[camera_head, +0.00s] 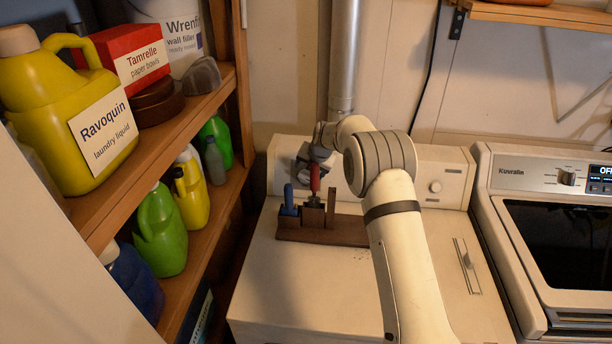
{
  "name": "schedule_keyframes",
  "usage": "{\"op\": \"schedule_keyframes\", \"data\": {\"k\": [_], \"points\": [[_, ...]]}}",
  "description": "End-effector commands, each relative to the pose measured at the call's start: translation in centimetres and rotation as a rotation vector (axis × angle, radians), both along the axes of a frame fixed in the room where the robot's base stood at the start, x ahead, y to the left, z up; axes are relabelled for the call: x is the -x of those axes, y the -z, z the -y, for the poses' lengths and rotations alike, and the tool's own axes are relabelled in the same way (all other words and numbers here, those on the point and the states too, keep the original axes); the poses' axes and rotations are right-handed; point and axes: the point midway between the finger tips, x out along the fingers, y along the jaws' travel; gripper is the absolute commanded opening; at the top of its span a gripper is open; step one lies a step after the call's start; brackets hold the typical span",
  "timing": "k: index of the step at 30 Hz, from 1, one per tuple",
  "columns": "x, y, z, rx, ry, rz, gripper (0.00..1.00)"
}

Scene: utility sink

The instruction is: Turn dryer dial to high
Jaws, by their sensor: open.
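The white machine (300,262) in the middle, with a silver duct behind it, looks like the dryer. Its back panel has a round dial (435,187) at the right, whose setting is too small to read. My arm reaches across the machine from the lower right and covers the middle of the panel. My gripper (308,160) is at the panel's left part, open, with its fingertips hard to make out. It is well left of the visible dial and apart from it. Whether another dial lies behind my gripper cannot be seen.
A wooden rack (335,232) with red- and blue-handled tools stands on the machine below my gripper. A Kuvralin appliance (540,172) with a knob stands at right. Shelves (165,125) of bottles flank the left.

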Motion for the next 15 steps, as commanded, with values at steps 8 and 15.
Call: {"op": "schedule_keyframes", "data": {"k": [8,15], "points": [[-1.9,3.9,-1.1,-0.004,0.0,0.001,0.7],[-2.7,5.3,-1.5,-0.007,0.0,0.001,0.7]]}}
